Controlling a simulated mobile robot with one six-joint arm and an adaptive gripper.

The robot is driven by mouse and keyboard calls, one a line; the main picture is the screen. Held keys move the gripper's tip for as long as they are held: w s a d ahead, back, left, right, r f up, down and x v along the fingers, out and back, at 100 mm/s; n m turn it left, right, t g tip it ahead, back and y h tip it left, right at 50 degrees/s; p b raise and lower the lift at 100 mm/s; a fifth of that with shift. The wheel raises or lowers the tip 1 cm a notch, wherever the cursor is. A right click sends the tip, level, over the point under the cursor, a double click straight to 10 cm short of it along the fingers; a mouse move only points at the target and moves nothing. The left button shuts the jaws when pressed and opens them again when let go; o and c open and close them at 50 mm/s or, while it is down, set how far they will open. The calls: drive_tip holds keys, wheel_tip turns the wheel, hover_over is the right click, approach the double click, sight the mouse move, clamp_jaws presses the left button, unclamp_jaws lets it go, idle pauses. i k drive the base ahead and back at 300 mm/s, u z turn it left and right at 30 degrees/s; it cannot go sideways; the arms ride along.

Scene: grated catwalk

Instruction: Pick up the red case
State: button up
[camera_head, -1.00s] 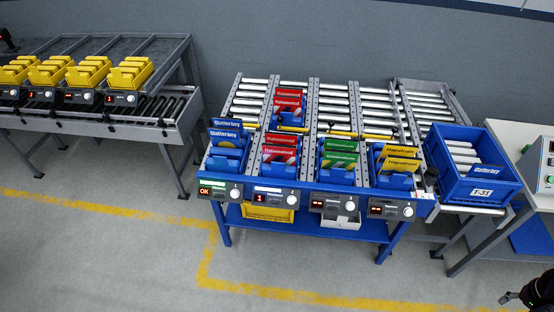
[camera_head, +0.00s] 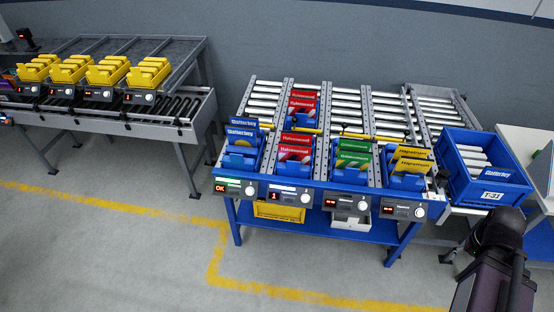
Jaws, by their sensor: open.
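Several red cases with white lettering stand in the second lane from the left of the blue flow rack. In the front blue bin, one red case (camera_head: 296,139) stands behind another red case (camera_head: 294,154), both leaning slightly back. More red cases (camera_head: 302,97) stand in a second blue bin further up the same lane. The display below this lane (camera_head: 289,197) shows a red 1. My dark arm (camera_head: 488,278) shows at the lower right, apart from the rack. My gripper is not visible.
Blue cases (camera_head: 242,135), green cases (camera_head: 353,151) and yellow cases (camera_head: 413,159) fill the neighbouring lanes. A blue tote (camera_head: 508,192) marked T-31 stands right of the rack. Yellow bins (camera_head: 150,72) line a grey conveyor at left. The floor in front is clear.

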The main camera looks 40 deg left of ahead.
sight(286, 151)
drive_tip(key=u, duration=1.2)
drive_tip(key=i, duration=0.45)
drive_tip(key=z, duration=0.1)
drive_tip(key=k, duration=0.55)
drive_tip(key=z, duration=0.2)
drive_tip(key=i, duration=0.35)
drive_tip(key=u, duration=0.05)
